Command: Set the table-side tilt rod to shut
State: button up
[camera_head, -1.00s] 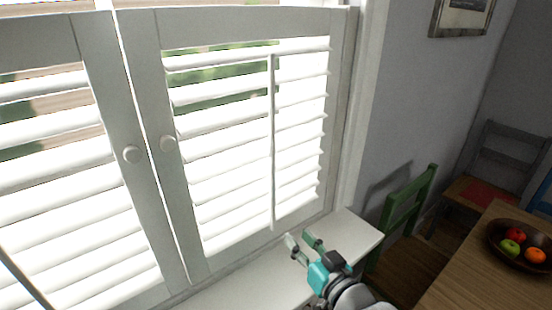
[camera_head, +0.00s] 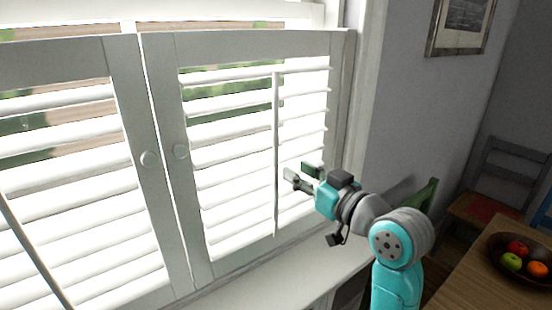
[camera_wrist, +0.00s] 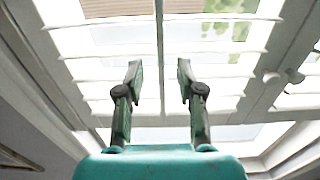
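The table-side tilt rod (camera_head: 276,150) is a thin upright white bar in front of the slats of the right shutter panel (camera_head: 232,159). Between these slats the outdoors shows, most clearly near the top. My gripper (camera_head: 298,173) is just right of the rod's middle to lower part, fingers pointing at the shutter. In the wrist view my gripper (camera_wrist: 159,70) is open and empty, and the rod (camera_wrist: 160,45) runs down between the fingertips, beyond them. I cannot see any contact with it.
The left shutter panel (camera_head: 70,160) has its own tilt rod (camera_head: 32,250). Round knobs (camera_head: 149,158) sit on the meeting stiles. A white sill (camera_head: 255,290) runs below. At right are a green chair (camera_head: 427,194) and a wooden table (camera_head: 480,285) with a fruit bowl (camera_head: 508,262).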

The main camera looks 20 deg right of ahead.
aim_at(277, 159)
jog(key=x, duration=0.9)
jog(key=shift+f, duration=0.1)
grip_shut()
